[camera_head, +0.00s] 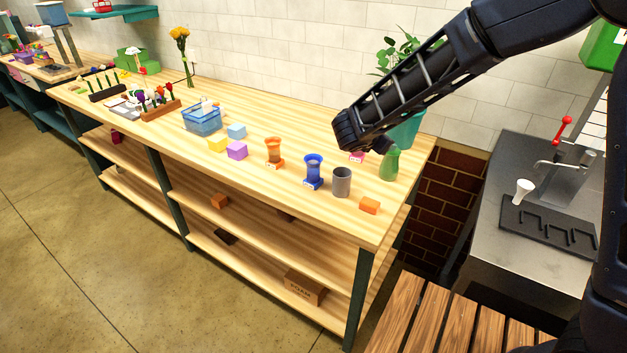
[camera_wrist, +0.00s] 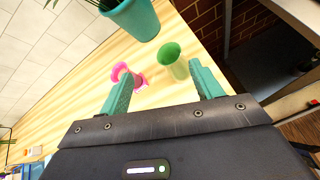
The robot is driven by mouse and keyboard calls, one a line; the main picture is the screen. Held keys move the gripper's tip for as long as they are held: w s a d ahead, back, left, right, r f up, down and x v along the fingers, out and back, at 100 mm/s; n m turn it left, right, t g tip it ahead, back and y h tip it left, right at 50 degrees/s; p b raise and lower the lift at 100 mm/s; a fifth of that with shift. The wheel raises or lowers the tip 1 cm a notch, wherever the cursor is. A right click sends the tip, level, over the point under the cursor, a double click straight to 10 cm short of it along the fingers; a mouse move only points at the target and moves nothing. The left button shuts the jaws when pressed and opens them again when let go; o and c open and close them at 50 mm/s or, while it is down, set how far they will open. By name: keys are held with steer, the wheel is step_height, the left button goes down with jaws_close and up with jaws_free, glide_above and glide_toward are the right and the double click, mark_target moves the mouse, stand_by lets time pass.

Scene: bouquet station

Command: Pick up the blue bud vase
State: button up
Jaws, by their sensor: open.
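The blue bud vase (camera_head: 313,173) stands upright near the front edge of the wooden bench in the head view, between an orange vase (camera_head: 274,153) and a grey cup (camera_head: 342,182). It is not in the wrist view. My gripper (camera_wrist: 160,70) is open, with its two teal fingers apart and nothing held. The wrist view shows a green vase (camera_wrist: 172,60) and a pink vase (camera_wrist: 127,75) beyond the fingers. In the head view my arm's end is above the bench, behind and to the right of the blue vase, and the fingers are mostly hidden.
A teal plant pot (camera_wrist: 133,18) stands near the wall. The green vase (camera_head: 390,164) is behind the grey cup. An orange block (camera_head: 370,206) sits near the bench's right corner. Purple (camera_head: 237,151) and yellow (camera_head: 217,144) blocks and a blue basket (camera_head: 201,120) are farther left.

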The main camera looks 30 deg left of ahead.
mark_target(314, 161)
steer(key=s+a+f+n+t+y, duration=0.1)
steer(key=s+a+f+n+y, duration=0.25)
steer(key=s+a, duration=0.4)
steer(key=s+a+f+n+y, duration=0.2)
steer(key=s+a+f+n, duration=0.3)
steer(key=s+a, duration=0.3)
steer(key=shift+m, duration=0.25)
steer(key=x, duration=1.1)
steer(key=shift+w+a, duration=0.2)
steer(key=shift+w, duration=0.15)
steer(key=shift+c, duration=0.5)
jaws_close()
